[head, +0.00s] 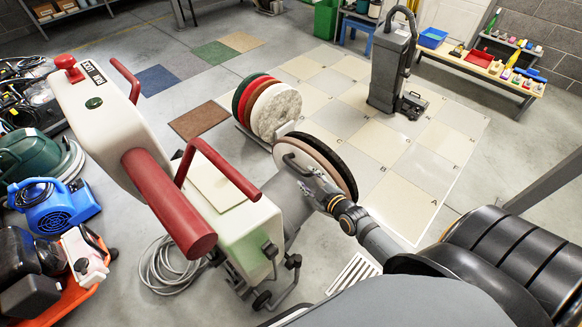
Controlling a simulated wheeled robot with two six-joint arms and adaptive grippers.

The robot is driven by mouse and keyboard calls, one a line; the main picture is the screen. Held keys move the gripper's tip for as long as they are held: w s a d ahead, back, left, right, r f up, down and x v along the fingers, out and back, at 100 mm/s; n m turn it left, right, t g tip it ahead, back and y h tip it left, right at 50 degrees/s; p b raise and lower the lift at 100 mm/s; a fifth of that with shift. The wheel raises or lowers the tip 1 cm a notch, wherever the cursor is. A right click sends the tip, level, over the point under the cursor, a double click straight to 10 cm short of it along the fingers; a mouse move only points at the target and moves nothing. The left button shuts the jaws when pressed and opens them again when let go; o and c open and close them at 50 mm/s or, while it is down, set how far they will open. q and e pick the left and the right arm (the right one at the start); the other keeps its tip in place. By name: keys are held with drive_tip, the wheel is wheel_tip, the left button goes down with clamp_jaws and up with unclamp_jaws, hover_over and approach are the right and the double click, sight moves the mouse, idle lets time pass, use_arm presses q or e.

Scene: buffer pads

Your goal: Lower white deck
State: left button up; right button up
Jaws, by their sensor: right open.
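A cream-white floor machine (235,225) stands in the left middle, with red handles and a red knob on its upper box. At its right side a round white deck (292,152) stands on edge, with tan and dark rings behind it. A grey bracket is on the deck's face. My right gripper (303,178) is open at the deck's face, beside the bracket. I cannot tell whether its fingers touch it. My right arm comes in from the lower right. My left gripper is not in view.
A rack holds green, red, brown and white round pads (275,108) just behind the deck. A grey upright vacuum (392,65) stands on the tiled floor. Blue (52,204) and green (35,155) machines and a coiled cable (168,265) crowd the left. A bench (480,65) stands back right.

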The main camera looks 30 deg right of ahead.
sight(295, 167)
drive_tip(key=b+x, duration=0.1)
drive_tip(key=x, duration=0.3)
drive_tip(key=b+x, duration=0.2)
drive_tip(key=x, duration=0.2)
drive_tip(key=shift+w+f, duration=0.15)
drive_tip(key=shift+f, duration=0.15)
drive_tip(key=shift+w, duration=0.5)
drive_tip(key=shift+c, duration=0.3)
clamp_jaws()
